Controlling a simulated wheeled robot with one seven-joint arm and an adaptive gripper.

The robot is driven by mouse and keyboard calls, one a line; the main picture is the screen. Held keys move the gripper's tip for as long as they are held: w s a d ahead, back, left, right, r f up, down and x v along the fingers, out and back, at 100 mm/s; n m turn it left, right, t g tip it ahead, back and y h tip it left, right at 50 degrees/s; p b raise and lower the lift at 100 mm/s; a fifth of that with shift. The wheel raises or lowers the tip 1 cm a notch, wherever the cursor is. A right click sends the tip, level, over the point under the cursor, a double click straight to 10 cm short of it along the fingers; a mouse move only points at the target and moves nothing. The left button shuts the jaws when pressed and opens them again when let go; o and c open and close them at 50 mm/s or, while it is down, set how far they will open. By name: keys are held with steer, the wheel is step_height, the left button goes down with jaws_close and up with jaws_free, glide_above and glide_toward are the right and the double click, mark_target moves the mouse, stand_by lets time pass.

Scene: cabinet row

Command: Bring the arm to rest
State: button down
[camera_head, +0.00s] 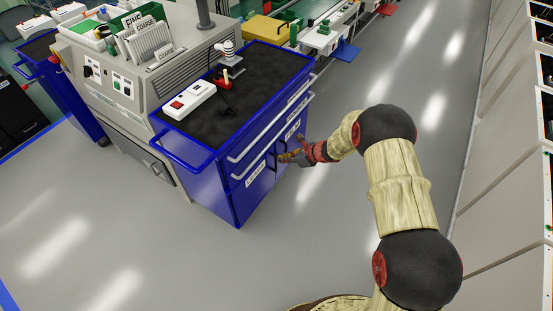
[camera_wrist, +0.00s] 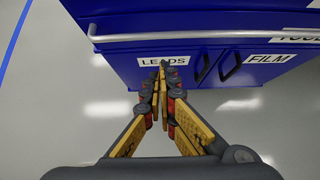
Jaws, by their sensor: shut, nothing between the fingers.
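My gripper (camera_head: 285,158) is at the front of a blue cabinet (camera_head: 215,202), at the height of its lower doors. In the wrist view my gripper (camera_wrist: 163,66) shows its two yellow-and-grey fingers shut together, with nothing between them. The fingertips overlap the lower part of the LEADS label (camera_wrist: 150,61) in that view; whether they touch the door I cannot tell. The FILM label (camera_wrist: 268,58) is to the right. Two dark handles lie between the labels, and the doors look shut. My arm reaches in from the lower right in the head view.
A silver bar handle (camera_wrist: 200,36) runs across the drawer above the doors. The black cabinet top (camera_head: 255,85) holds a white box with a red switch (camera_head: 189,100) and small tools. Grey floor (camera_head: 100,220) is clear in front. White units (camera_head: 510,190) line the right side.

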steer(key=shift+v, duration=0.9)
steer(key=s+d+r+n+g, duration=0.1)
steer(key=s+r+n+g, duration=0.1)
steer(key=s+n, duration=0.4)
steer(key=s+r+n+g, duration=0.1)
steer(key=s+n+g, duration=0.3)
steer(key=s, duration=0.5)
steer(key=s+d+r+n+t+h, duration=0.2)
steer(key=s+d+r+n, duration=0.2)
steer(key=r, duration=0.8)
steer(key=s+d+r+n+t+h, duration=0.2)
steer(key=s+d+r+n, duration=0.3)
steer(key=s+d+r, duration=0.3)
steer(key=s+d+r+n+t+h, duration=0.3)
steer(key=s+d+r+n+h, duration=0.1)
steer(key=s+r, duration=1)
step_height(320, 180, up, 2)
steer(key=shift+d+r+n, duration=0.1)
steer(key=shift+d+n, duration=0.4)
steer(key=shift+d, duration=0.65)
